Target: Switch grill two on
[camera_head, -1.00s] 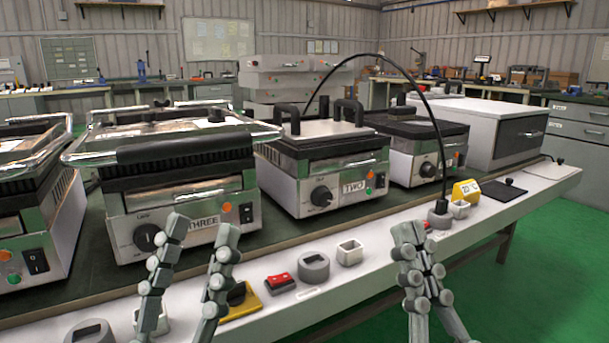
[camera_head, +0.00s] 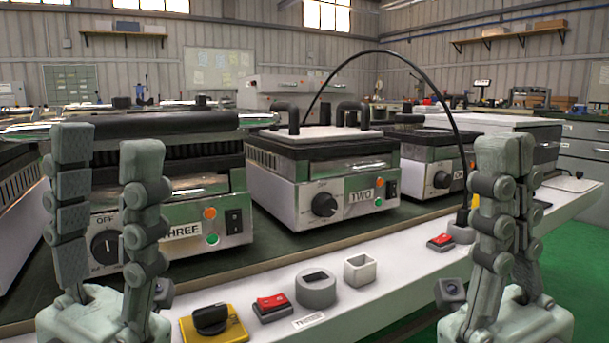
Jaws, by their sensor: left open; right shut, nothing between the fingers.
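Grill two (camera_head: 290,205), labelled TWO, stands on the bench in the middle of the head view. Its front panel has a dark round knob (camera_head: 324,204), a black rocker switch (camera_head: 391,189), an orange light (camera_head: 379,183) and a green light (camera_head: 378,202). I cannot tell the switch's position. My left gripper (camera_head: 106,150) is open and empty, pointing up in front of grill three (camera_head: 226,240), left of grill two. My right gripper (camera_head: 507,150) is shut and empty, pointing up to the right of grill two. Neither visibly touches grill two.
A white front ledge carries a yellow-based black switch (camera_head: 211,320), a red switch (camera_head: 271,306), a grey round socket (camera_head: 316,288), a white square socket (camera_head: 360,269) and another red switch (camera_head: 440,241). A black cable (camera_head: 400,58) arches behind my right gripper. Another grill (camera_head: 435,170) stands right of grill two.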

